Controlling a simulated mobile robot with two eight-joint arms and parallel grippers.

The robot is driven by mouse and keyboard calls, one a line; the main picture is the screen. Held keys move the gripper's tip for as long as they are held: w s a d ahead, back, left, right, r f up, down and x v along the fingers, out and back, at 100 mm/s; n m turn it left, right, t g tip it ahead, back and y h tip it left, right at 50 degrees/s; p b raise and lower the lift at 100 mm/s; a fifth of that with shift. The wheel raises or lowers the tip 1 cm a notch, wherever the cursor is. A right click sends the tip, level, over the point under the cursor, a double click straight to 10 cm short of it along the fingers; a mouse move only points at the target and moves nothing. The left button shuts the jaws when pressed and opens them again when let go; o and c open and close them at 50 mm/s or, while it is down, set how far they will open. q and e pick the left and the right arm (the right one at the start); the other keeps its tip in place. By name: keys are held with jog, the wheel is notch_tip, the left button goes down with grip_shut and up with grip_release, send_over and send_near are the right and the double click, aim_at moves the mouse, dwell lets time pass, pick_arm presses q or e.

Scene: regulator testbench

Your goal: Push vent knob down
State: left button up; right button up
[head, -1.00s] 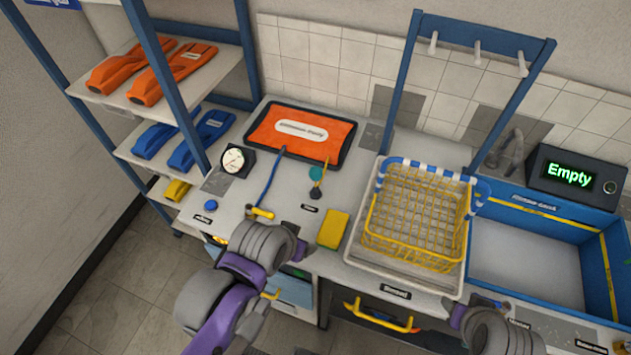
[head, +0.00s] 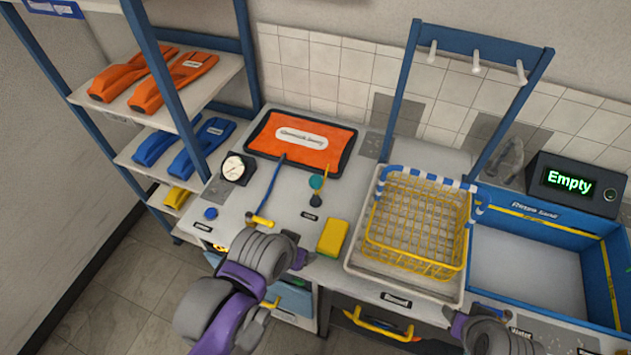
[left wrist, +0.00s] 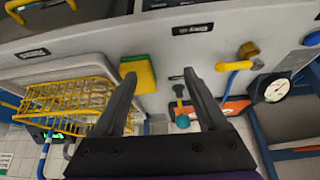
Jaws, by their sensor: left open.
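A small teal knob with a black part below it (head: 316,187) stands on the bench beside a yellow-and-green sponge; it also shows in the left wrist view (left wrist: 182,121). A round blue button (head: 211,213) sits at the bench's left front; it also shows in the left wrist view (left wrist: 312,38). The labels are too small to tell which is the vent knob. My left gripper (left wrist: 160,76) is open and empty, at the bench's front edge, apart from both. My right gripper (head: 458,324) is partly in view at lower right; its jaws cannot be made out.
A yellow valve handle with blue hose (head: 262,220) and a gauge (head: 236,168) stand left of the teal knob. The sponge (head: 332,237) is to its right, before a yellow basket (head: 415,225). An orange pad (head: 300,138) lies behind.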

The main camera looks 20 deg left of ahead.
dwell(0.4)
pick_arm(q)
jog(key=shift+w+r, duration=0.2)
jog(key=shift+r, duration=0.05)
jog(key=c, duration=0.4)
jog(key=shift+g+h, duration=0.3)
jog(key=shift+g, duration=0.4)
jog(key=w+a+r, duration=0.1)
jog(key=w+r, duration=0.1)
jog(key=r, duration=0.1)
jog(key=w+a+r, duration=0.1)
jog(key=w+r, duration=0.2)
jog(key=w+a+r, duration=0.1)
jog(key=w+r, duration=0.2)
jog(key=shift+w+a+r, duration=0.15)
jog(key=shift+w+r, duration=0.1)
jog(key=shift+r, duration=0.05)
grip_shut()
jog(key=m+g+h, duration=0.1)
send_near(314, 176)
jog(key=x, duration=0.2)
jog(key=b+x, duration=0.1)
jog(key=x, duration=0.2)
jog(key=shift+w+a+f, duration=0.1)
jog(key=shift+w, duration=0.2)
jog(key=shift+f, duration=0.7)
pick_arm(e)
jog(key=shift+s+f, duration=0.5)
jog(key=shift+f, duration=0.35)
